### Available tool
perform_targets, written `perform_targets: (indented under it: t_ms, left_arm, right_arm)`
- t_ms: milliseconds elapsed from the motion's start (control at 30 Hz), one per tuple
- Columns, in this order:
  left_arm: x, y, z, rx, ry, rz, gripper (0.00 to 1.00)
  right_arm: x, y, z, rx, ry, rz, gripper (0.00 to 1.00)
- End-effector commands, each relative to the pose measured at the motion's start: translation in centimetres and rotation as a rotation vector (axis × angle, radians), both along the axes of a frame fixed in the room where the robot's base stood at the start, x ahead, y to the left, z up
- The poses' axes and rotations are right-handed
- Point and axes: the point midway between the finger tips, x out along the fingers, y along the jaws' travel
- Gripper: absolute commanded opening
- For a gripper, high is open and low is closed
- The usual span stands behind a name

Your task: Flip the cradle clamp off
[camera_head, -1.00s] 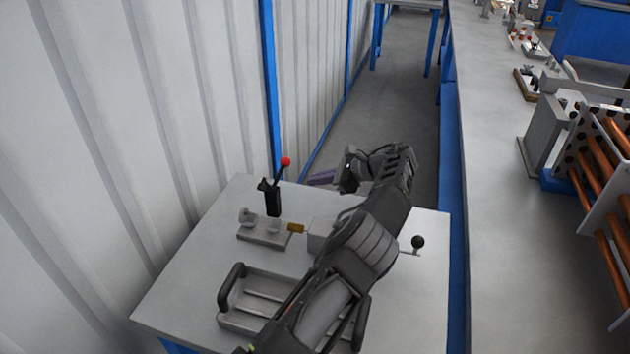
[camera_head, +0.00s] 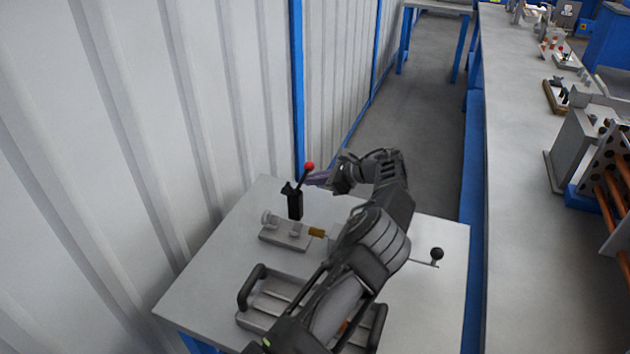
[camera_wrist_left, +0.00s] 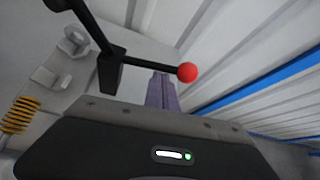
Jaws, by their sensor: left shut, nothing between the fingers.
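The clamp is a black upright post (camera_head: 295,203) with a thin black lever tipped by a red ball (camera_head: 309,166). The lever leans up and to the right in the head view. In the left wrist view the lever runs sideways from the black block (camera_wrist_left: 112,72) to the red ball (camera_wrist_left: 187,72). My left gripper (camera_head: 318,179) has purple fingers, shut and empty, just right of the lever below the ball. In the left wrist view the fingertips (camera_wrist_left: 162,80) are right by the lever near the ball. I cannot tell whether they touch. My right gripper is not in view.
A metal bracket (camera_head: 285,240) with a yellow spring (camera_wrist_left: 20,115) stands near the clamp. A tray with black handles (camera_head: 262,312) lies in front, partly behind my arm. A black-knobbed rod (camera_head: 437,254) is at right. A corrugated wall (camera_head: 120,130) borders the table's left.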

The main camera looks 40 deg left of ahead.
Motion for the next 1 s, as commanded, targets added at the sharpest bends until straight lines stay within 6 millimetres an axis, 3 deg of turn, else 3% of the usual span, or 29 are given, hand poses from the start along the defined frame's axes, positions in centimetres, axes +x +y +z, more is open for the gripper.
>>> perform_targets:
  t_ms: [1000]
  left_arm:
    - [-0.07,-0.04,0.95,0.040,-0.123,0.000,0.00]
  right_arm:
    - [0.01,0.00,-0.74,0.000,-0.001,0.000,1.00]
